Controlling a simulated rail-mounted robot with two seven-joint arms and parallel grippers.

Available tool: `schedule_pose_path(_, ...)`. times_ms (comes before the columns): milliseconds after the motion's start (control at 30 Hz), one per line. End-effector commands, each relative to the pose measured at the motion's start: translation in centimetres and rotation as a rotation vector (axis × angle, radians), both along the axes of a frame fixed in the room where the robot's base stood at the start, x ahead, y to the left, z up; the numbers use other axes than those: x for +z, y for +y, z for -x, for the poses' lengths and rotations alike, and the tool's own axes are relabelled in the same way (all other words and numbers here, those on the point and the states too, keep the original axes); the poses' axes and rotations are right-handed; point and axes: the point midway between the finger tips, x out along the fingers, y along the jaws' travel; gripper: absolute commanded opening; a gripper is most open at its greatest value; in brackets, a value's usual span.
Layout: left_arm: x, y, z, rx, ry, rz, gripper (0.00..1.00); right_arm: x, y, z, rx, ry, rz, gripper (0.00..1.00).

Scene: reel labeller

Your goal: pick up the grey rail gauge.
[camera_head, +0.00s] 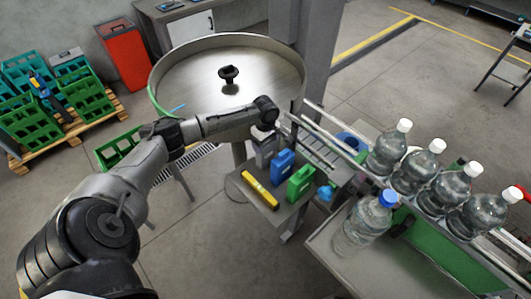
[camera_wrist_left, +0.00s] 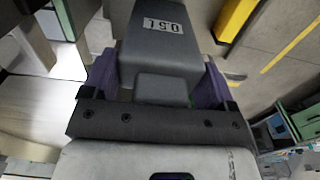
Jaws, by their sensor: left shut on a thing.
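The grey rail gauge (camera_wrist_left: 160,62), a block with a "0.5 L" label, sits between the purple fingers of my left gripper (camera_wrist_left: 157,86) in the left wrist view. The fingers are shut on its two sides. In the head view my left gripper (camera_head: 267,133) points down over the far end of a small grey table, and the grey rail gauge (camera_head: 265,152) shows partly below it. I cannot tell whether the gauge touches the table. My right gripper is in neither view.
A blue block (camera_head: 283,165), a green block (camera_head: 300,184) and a yellow tool (camera_head: 260,190) are close by on the small table (camera_head: 273,213). A round steel turntable (camera_head: 200,75) stands behind. Several bottles (camera_head: 428,165) line a conveyor at right.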

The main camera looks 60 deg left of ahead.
Motion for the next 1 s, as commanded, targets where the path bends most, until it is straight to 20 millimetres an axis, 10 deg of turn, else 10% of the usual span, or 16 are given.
schedule_pose_path(333, 0.1, 0.0, 0.0, 0.000, -0.001, 0.000, 0.32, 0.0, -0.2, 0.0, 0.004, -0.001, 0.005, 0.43)
schedule_pose_path(733, 1.1, 0.1, 0.0, 0.000, -0.002, 0.000, 0.32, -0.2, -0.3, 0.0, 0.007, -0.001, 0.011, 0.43)
schedule_pose_path(1000, 5.5, 0.1, -0.1, -0.001, -0.005, -0.002, 0.32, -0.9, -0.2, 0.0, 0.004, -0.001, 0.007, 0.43)
